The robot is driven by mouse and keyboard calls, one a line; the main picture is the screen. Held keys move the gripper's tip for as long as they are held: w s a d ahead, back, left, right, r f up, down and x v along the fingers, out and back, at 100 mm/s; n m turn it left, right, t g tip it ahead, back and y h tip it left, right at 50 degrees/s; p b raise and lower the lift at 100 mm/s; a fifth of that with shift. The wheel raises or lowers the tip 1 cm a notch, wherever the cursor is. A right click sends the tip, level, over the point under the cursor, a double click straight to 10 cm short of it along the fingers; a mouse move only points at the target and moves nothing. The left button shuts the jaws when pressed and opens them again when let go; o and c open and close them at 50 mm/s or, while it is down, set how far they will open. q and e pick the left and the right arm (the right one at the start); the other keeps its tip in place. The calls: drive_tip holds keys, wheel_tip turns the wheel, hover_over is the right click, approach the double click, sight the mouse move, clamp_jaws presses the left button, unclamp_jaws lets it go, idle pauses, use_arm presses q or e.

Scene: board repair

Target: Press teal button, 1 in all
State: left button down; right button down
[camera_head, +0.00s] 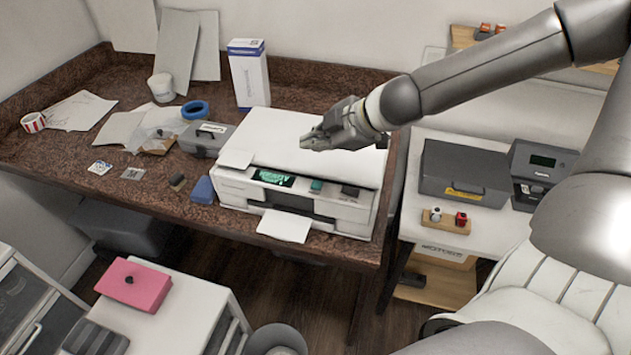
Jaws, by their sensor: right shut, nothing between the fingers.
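A white printer (262,140) stands on the brown speckled counter. Its front panel carries a lit screen with green text (273,178). A small teal button (316,185) is to the right of the screen, with a dark block (350,191) further right. My right gripper (305,142) comes in from the right with its fingers shut and empty. It appears above the printer's top, higher in the picture than the teal button and not covering it. My left gripper is not in view.
A grey case (207,139) and a blue block (202,190) are left of the printer. A white box (249,75) stands behind. A paper sheet (284,226) sticks out in front. A side table at right holds a dark grey box (464,174).

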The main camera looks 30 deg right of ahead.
sight(314, 186)
drive_tip(key=f+b, duration=0.2)
drive_tip(key=f, duration=0.1)
drive_tip(key=f+b, duration=0.6)
drive_tip(key=shift+w, duration=0.25)
drive_tip(key=shift+a+f, duration=0.1)
idle(1.2)
drive_tip(key=shift+f+b, duration=0.35)
drive_tip(key=shift+b, duration=0.15)
